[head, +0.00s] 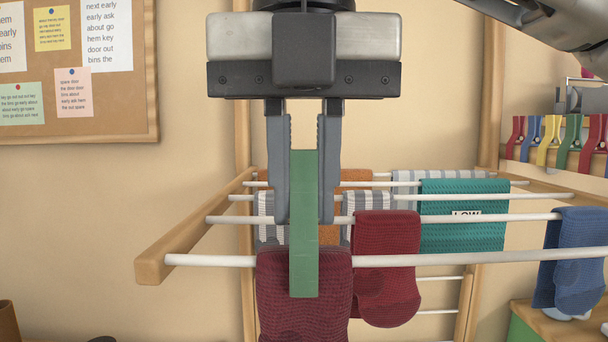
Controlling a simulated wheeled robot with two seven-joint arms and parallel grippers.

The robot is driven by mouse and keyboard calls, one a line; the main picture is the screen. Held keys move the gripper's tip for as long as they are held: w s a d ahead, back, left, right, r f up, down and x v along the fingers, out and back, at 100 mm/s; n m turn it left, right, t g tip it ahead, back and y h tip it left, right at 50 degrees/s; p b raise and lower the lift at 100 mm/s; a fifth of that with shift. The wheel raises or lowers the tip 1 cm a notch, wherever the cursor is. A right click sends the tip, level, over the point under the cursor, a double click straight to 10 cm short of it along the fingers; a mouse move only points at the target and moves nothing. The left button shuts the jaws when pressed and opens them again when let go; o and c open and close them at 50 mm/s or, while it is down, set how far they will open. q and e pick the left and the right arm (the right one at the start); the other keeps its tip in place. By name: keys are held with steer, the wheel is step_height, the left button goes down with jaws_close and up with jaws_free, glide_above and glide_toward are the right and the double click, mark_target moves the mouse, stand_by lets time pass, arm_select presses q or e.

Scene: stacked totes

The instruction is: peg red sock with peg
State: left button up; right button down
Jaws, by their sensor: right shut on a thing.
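My right gripper (304,215) points down in the middle of the head view, its two fingers closed on the sides of a green peg (304,240). The peg hangs upright, its lower end overlapping the front white rod (215,260) and a dark red sock (275,300) draped over that rod. I cannot tell whether the peg touches or grips the sock. A second red sock (387,270) hangs just right of it from a rod farther back. My left gripper is not in view.
The wooden rack (195,225) also holds a teal cloth (462,235), striped cloths (268,205), an orange cloth and a blue sock (577,260). Several coloured pegs (553,138) sit on a rail at the right. A pinboard (80,125) is at the upper left.

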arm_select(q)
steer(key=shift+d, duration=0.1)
arm_select(e)
steer(key=shift+f, duration=0.1)
steer(key=c, duration=1.3)
jaws_free()
